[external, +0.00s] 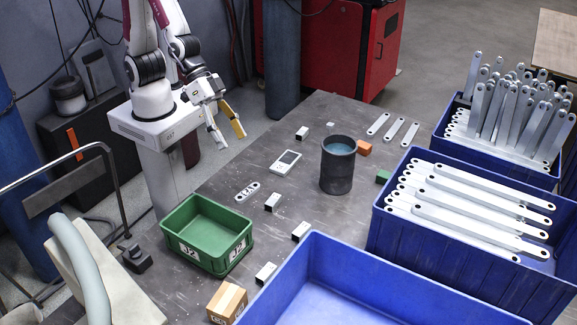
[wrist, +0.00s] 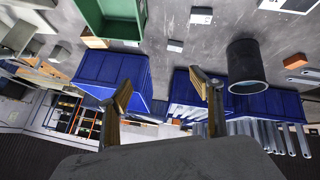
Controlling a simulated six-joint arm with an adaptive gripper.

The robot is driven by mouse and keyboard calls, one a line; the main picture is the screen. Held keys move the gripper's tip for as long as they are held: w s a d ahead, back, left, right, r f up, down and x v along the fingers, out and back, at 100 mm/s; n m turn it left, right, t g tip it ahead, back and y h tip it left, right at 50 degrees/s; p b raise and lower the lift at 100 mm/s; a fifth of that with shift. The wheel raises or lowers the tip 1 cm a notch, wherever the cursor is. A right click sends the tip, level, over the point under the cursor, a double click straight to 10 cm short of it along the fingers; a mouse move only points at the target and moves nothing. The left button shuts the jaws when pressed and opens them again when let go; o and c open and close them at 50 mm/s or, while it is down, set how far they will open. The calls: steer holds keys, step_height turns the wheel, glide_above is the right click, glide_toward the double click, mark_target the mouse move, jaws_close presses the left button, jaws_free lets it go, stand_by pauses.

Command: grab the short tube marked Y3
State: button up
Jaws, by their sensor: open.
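Several short pale square tubes with dark open ends lie on the grey table: one at the back (external: 302,133), one mid-table (external: 272,202), one by the big blue bin (external: 300,231) and one nearer the front (external: 265,273). Some also show in the wrist view, one (wrist: 201,16) at the top and another (wrist: 175,46) below it. No Y3 mark is readable on any tube. My gripper (external: 231,141) is open and empty, raised beyond the table's left edge, apart from all tubes. Its spread fingers also show in the wrist view (wrist: 163,92).
A green bin (external: 208,256) sits at the table's left edge. Blue crates (external: 400,236) with galvanized strips stand right; an empty blue bin (external: 300,262) stands in front. Small orange (external: 364,148) and green blocks lie near the cylinder.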

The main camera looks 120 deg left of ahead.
steer(key=w+f+n+t+y, duration=0.15)
steer(key=w+f, duration=0.25)
steer(key=f, duration=0.7)
steer(key=t+y, duration=0.1)
steer(key=y, duration=0.3)
glide_toward(269, 199)
steer(key=w, duration=0.2)
steer(key=w+d+f, duration=0.1)
steer(key=shift+w+n, duration=0.15)
steer(key=shift+n, duration=0.1)
steer(key=shift+s+a+f+t+y, duration=0.45)
steer(key=shift+s+a+f, duration=0.15)
steer(key=shift+a+f, duration=0.15)
steer(key=shift+f, duration=0.1)
steer(key=shift+x, duration=1.25)
steer(key=shift+w, duration=0.1)
steer(key=shift+x, duration=2.55)
steer(key=shift+a, duration=0.15)
